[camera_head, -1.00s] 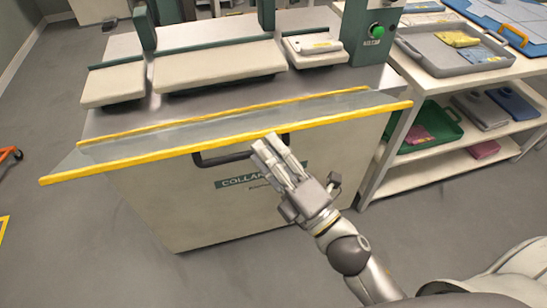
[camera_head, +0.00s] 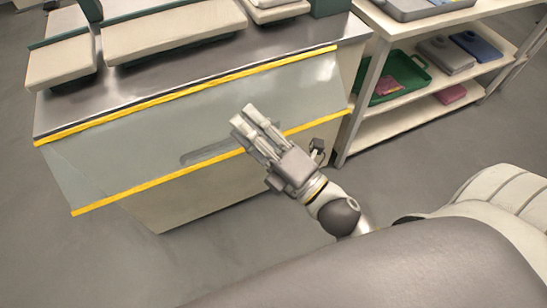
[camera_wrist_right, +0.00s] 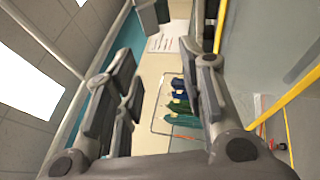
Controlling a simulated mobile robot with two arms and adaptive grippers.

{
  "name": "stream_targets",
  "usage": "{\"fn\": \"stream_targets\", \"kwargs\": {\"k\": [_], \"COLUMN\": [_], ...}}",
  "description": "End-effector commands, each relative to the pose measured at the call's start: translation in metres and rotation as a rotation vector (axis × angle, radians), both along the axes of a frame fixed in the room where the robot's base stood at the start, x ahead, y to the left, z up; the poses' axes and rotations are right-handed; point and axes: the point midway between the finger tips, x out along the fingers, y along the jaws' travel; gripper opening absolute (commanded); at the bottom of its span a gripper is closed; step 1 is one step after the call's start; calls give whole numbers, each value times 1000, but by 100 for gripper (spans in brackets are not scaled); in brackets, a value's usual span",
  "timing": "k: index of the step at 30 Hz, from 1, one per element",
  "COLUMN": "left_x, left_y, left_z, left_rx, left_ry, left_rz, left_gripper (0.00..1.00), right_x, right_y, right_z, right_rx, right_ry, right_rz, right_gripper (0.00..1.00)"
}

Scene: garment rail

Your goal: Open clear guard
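The clear guard (camera_head: 130,170) is a see-through panel with a yellow strip along its upper edge and another along its lower edge. In the head view it slopes down over the front of the press cabinet (camera_head: 190,205). A dark handle (camera_head: 210,152) shows faintly through it. My right gripper (camera_head: 246,114) is in front of the panel, its fingers reaching above the lower yellow strip. Contact with the guard cannot be told. In the right wrist view its fingers (camera_wrist_right: 165,75) are apart with nothing between them, and a yellow strip (camera_wrist_right: 298,88) runs at right. My left gripper is not seen.
Pale padded press plates (camera_head: 175,30) sit on the metal top (camera_head: 75,110) behind the guard. A shelf rack (camera_head: 360,120) with a green tray (camera_head: 408,82) stands close on the right. Grey floor (camera_head: 110,270) is free in front and at left.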

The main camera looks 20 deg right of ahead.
Motion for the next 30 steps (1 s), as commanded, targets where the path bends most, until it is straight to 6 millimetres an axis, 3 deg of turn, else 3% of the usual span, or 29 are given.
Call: {"fn": "stream_targets", "kwargs": {"k": [20, 30], "left_x": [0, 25], "left_y": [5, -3], "left_z": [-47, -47], "left_rx": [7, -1], "left_ry": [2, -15], "left_rz": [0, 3], "left_gripper": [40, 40], "right_x": [-19, -24], "right_y": [-19, -24], "right_z": [-44, -54], "right_rx": [0, 1], "right_ry": [1, 1], "right_rz": [0, -1], "right_gripper": [37, 37]}}
